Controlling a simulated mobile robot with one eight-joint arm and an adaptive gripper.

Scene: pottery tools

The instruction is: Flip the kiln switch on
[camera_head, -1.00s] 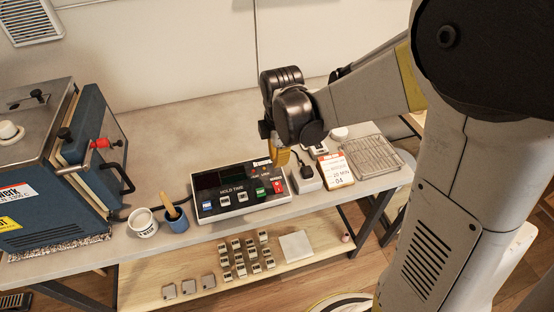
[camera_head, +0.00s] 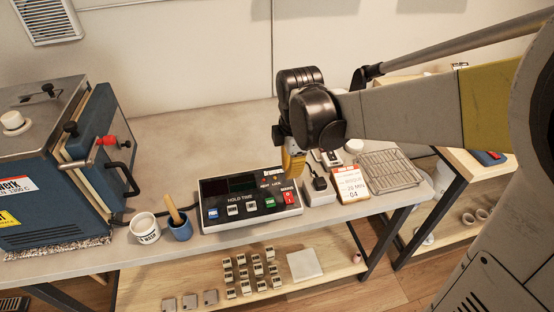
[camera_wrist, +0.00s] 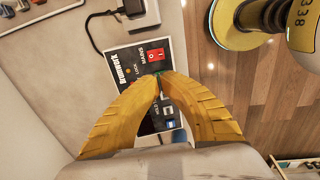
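The kiln control box (camera_head: 240,221) lies on the table with dark displays and a row of coloured buttons. Its red switch (camera_head: 288,197) is at the right end, beside a green button (camera_head: 269,203). In the wrist view the red switch (camera_wrist: 153,55) shows just beyond my fingertips; I cannot tell its setting. My gripper (camera_head: 293,172) is above the right end of the box, pointing down. In the wrist view its yellow fingers (camera_wrist: 158,77) meet at the tips with nothing seen between them. They hide part of the box.
The blue kiln (camera_head: 62,165) stands at the left. A white cup (camera_head: 145,230) and a blue pot (camera_head: 180,231) with a wooden handle are left of the box. A white power block (camera_head: 318,196) with a black plug, a card (camera_head: 350,184) and a wire rack (camera_head: 390,168) are to the right.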

